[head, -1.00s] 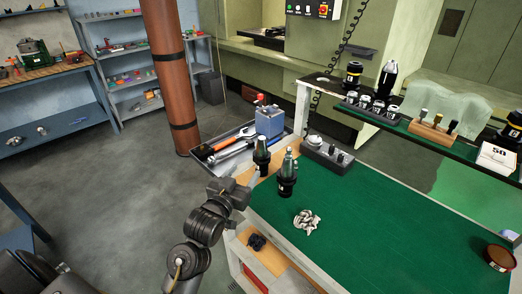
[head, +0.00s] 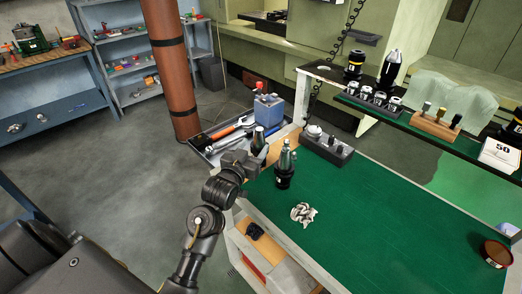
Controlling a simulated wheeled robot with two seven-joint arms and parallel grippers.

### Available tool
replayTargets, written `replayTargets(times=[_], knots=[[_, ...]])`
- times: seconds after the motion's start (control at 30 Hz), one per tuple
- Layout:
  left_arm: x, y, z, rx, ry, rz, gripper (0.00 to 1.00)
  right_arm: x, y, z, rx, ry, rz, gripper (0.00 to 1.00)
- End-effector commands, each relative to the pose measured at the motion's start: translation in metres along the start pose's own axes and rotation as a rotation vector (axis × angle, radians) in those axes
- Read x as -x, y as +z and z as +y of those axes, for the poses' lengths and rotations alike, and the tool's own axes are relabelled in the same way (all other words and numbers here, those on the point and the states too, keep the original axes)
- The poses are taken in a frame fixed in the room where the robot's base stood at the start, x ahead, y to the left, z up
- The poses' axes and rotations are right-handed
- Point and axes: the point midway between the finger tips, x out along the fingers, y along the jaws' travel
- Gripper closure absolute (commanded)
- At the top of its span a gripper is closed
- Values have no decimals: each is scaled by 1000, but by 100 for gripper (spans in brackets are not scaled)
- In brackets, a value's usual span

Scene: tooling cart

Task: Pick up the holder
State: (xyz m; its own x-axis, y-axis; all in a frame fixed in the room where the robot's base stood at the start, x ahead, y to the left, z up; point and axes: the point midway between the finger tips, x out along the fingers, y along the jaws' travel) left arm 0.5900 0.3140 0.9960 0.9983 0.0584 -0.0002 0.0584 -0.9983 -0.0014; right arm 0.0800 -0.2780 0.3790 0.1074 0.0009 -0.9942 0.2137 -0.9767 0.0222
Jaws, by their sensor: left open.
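A dark tool holder with a grey metal tip (head: 285,166) stands upright on the green mat (head: 345,205), near the mat's left end. A second similar holder (head: 259,138) stands behind my left gripper, and its lower part is hidden by it. I cannot tell which one the task means. My left gripper (head: 264,158) is open, left of the first holder and in front of the second. The fingers are small and partly blurred against the cart edge. I see nothing between them. My right gripper is not in view.
A round tin (head: 496,253) is at the right. The mat's middle is clear.

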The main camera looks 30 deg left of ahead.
Motion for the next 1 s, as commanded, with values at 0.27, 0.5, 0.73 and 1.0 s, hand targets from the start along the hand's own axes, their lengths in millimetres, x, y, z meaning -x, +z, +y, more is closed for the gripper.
replayTargets(times=[0.27, 0.5, 0.73, 1.0], knots=[[-40, -5, 0, 1, 1, 1, 41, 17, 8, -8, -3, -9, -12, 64], [-49, -2, 0, 0, 1, 1, 41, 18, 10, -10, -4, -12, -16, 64], [-49, -2, 0, 1, 1, 1, 56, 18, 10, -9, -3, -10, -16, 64], [-49, -2, 0, 1, 1, 1, 92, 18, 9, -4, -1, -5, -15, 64]])
